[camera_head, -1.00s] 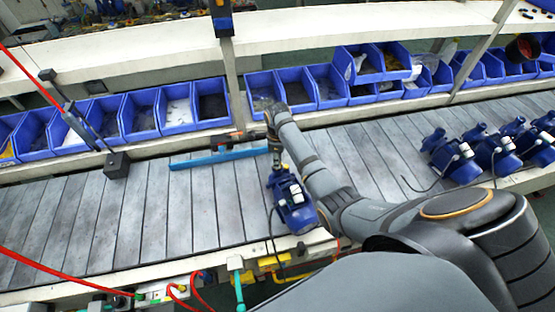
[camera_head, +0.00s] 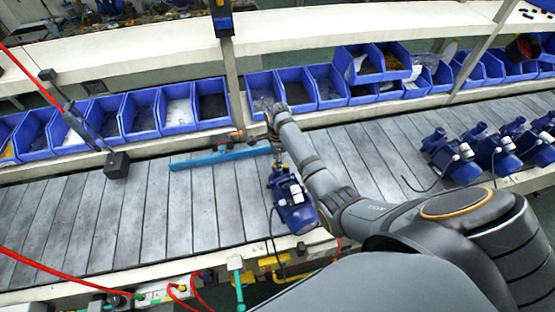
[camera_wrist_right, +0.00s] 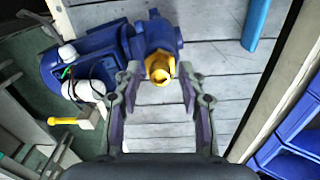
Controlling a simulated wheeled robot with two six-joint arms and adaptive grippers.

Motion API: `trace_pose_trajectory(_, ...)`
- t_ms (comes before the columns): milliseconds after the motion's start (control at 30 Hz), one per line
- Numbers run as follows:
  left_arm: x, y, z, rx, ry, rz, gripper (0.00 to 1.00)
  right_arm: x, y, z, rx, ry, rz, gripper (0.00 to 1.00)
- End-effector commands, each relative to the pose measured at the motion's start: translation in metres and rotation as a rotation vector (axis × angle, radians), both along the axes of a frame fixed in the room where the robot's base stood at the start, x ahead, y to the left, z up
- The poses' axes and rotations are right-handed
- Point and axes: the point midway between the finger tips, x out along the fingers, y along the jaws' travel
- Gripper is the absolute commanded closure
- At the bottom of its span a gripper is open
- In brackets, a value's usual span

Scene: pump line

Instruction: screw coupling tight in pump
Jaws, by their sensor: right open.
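The blue pump (camera_head: 294,205) sits on the slatted conveyor near its front edge, and fills the upper left of the right wrist view (camera_wrist_right: 95,60). A brass-coloured coupling (camera_wrist_right: 160,67) sits at the pump's blue port, its open end facing my right gripper. My right gripper (camera_wrist_right: 159,77) is open. Its two fingertips are on either side of the coupling, with visible gaps between them and it. In the head view the fingers are small and hard to make out above the pump. How deep the coupling sits in the port is hidden. My left gripper is not in view.
Several more blue pumps (camera_head: 492,152) stand at the right of the conveyor. A blue bar (camera_head: 215,157) lies behind the pump. Rows of blue bins (camera_head: 140,115) line the back. The conveyor's left part is clear, below a hanging dark tool (camera_head: 117,165).

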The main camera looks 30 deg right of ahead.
Motion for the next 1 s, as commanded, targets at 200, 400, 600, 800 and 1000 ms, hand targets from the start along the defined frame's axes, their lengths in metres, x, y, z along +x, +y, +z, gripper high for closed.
trace_pose_trajectory(200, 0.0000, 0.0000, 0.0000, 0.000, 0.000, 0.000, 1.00, -0.0001, -0.0002, 0.0000, 0.000, 0.000, 0.254, 0.59)
trace_pose_trajectory(400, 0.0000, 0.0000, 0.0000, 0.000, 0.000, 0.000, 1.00, -0.0001, -0.0002, 0.0000, 0.000, 0.000, 0.297, 0.59)
trace_pose_trajectory(600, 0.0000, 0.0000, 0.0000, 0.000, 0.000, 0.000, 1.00, -0.0001, -0.0002, 0.0000, 0.000, 0.000, 0.398, 0.59)
trace_pose_trajectory(800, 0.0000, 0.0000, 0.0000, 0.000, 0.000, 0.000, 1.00, -0.0001, -0.0003, 0.0000, 0.000, 0.000, 0.594, 0.59)
trace_pose_trajectory(1000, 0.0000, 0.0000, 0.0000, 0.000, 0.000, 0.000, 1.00, -0.0001, -0.0003, 0.0000, 0.000, 0.000, 0.596, 0.59)
